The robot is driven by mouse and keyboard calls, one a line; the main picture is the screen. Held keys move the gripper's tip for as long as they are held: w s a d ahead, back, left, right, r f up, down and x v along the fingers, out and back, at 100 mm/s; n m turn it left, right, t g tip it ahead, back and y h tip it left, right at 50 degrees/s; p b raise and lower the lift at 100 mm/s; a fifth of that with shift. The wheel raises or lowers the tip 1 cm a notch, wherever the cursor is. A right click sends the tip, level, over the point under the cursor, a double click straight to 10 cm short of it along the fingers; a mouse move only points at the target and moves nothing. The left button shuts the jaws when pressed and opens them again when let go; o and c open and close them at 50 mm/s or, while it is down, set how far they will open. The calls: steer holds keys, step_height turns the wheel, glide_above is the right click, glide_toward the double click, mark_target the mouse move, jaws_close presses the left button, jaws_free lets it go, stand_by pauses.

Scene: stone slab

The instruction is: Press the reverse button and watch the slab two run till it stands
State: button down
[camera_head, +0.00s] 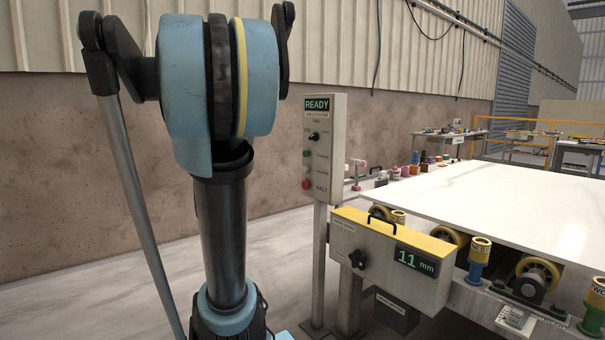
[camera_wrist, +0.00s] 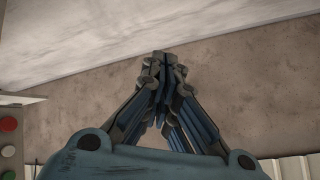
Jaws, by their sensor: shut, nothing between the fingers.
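The control post (camera_head: 322,150) stands right of my arm, with a lit READY display (camera_head: 317,105) at its top. The small labels are too blurred to read surely. The white slab (camera_head: 500,195) lies flat on the roller bed. My gripper (camera_wrist: 160,60) is shut and empty in the wrist view, apart from the post. The post's red button (camera_wrist: 8,124) and a green button (camera_wrist: 8,150) show at that view's left edge.
A yellow-topped gauge box (camera_head: 385,255) reading 11 mm, with a black knob, stands at the bed's near left corner. Yellow rollers (camera_head: 537,272) line the bed's near side. A plain wall (camera_head: 60,170) runs behind. Open floor lies between wall and post.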

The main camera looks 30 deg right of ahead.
mark_target(306, 169)
steer(key=w+d+r+m+t+h, duration=0.2)
steer(key=w+d+r+m, duration=0.1)
steer(key=w+d, duration=0.5)
steer(key=w+d+r+m+t+h, duration=0.2)
steer(key=w+d+r+m+t, duration=0.1)
steer(key=w+d, duration=0.5)
steer(key=d+m+t+h, duration=0.1)
steer(key=d+m+h, duration=0.7)
steer(key=d, duration=1.4)
steer(key=shift+s+r+h, duration=0.3)
steer(key=shift+r, duration=0.15)
steer(key=d, duration=0.8)
steer(key=shift+w+d, duration=0.35)
steer(key=shift+d, duration=0.05)
steer(key=shift+d, duration=0.1)
steer(key=shift+d, duration=0.35)
